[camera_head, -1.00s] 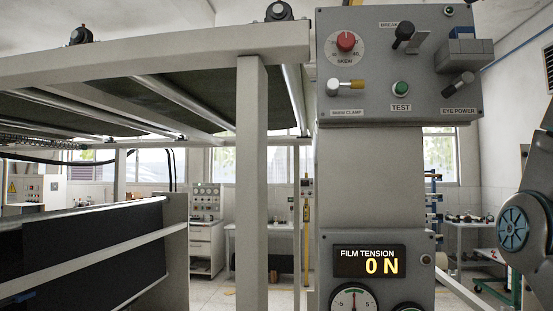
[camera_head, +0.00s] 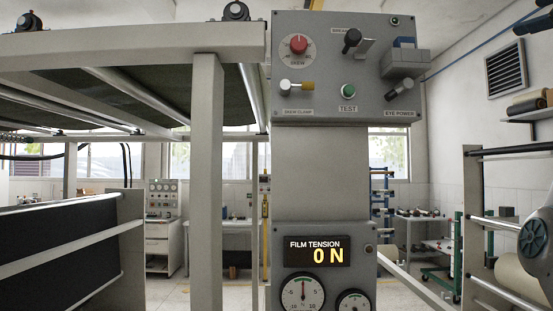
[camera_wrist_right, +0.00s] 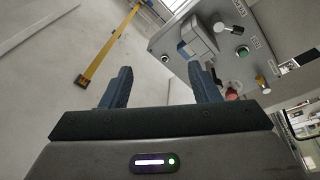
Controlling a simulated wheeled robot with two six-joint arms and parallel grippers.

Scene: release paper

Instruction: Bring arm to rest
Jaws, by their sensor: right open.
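My right gripper (camera_wrist_right: 161,88) shows in the right wrist view, its two blue-grey fingers apart and nothing between them. In that view the grey control panel (camera_wrist_right: 240,22) lies beyond the fingers at the upper right; the right finger overlaps its edge in the picture. In the head view only a joint of my right arm shows at the right edge, and its gripper is out of that view. The control panel (camera_head: 345,110) stands upright there with a red SKEW knob (camera_head: 298,44), a green TEST button (camera_head: 348,90) and several levers. My left gripper is in neither view.
Below the panel, a FILM TENSION display (camera_head: 317,251) reads 0 N, above round gauges (camera_head: 303,292). A metal frame with rollers (camera_head: 208,180) fills the left. A roll rack (camera_head: 473,200) stands at the right. In the wrist view a yellow post (camera_wrist_right: 110,42) rises from open floor.

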